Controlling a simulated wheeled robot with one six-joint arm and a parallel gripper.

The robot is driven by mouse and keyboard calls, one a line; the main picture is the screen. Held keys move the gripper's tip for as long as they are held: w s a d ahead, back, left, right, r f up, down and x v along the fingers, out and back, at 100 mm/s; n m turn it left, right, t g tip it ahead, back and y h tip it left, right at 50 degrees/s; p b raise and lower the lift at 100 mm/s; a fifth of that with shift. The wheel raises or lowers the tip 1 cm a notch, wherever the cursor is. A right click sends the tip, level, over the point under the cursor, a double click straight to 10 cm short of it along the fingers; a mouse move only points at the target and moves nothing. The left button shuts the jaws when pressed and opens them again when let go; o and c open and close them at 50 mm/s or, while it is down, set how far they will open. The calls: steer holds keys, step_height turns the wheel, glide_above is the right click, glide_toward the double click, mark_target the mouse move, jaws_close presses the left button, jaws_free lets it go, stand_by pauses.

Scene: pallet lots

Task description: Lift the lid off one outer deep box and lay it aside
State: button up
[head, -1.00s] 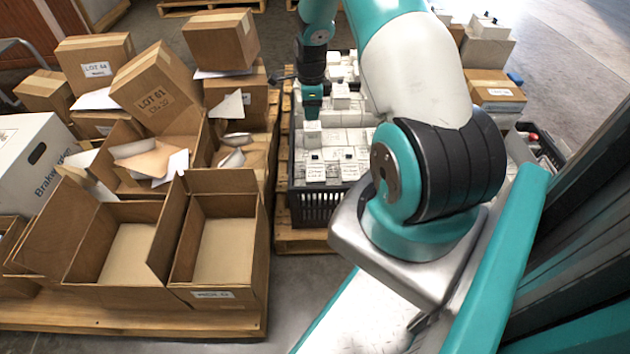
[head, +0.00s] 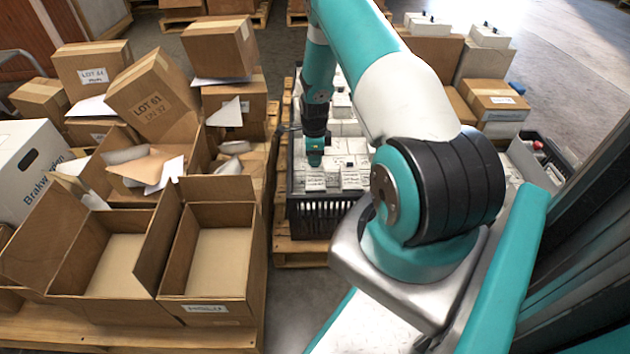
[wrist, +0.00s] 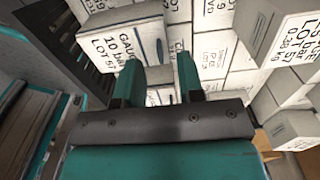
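Small white boxes (head: 350,178) with printed labels stand packed in a black crate (head: 318,215); several carry small dark knobs on top. I cannot tell which one is the outer deep box, or where its lid edge runs. My gripper (head: 314,163) points down over the near left part of the crate, close above a white box. In the wrist view my gripper's two teal fingers (wrist: 160,78) stand apart, with white box faces showing between and beyond them and nothing visibly held. A box labelled GAUGE 10 bar LOT 57 (wrist: 118,42) lies just beyond the left finger.
Open empty cartons (head: 222,260) and stacked lot cartons (head: 150,95) fill the pallet at left. White knobbed boxes (head: 490,37) stand on cartons at back right. A dark bin (head: 540,160) is at right. Bare floor (head: 305,275) shows in front of the crate.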

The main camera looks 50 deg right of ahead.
mark_target(315, 176)
step_height(315, 176, down, 3)
steer(key=shift+r+b, duration=0.1)
steer(key=shift+b, duration=0.2)
jaws_close()
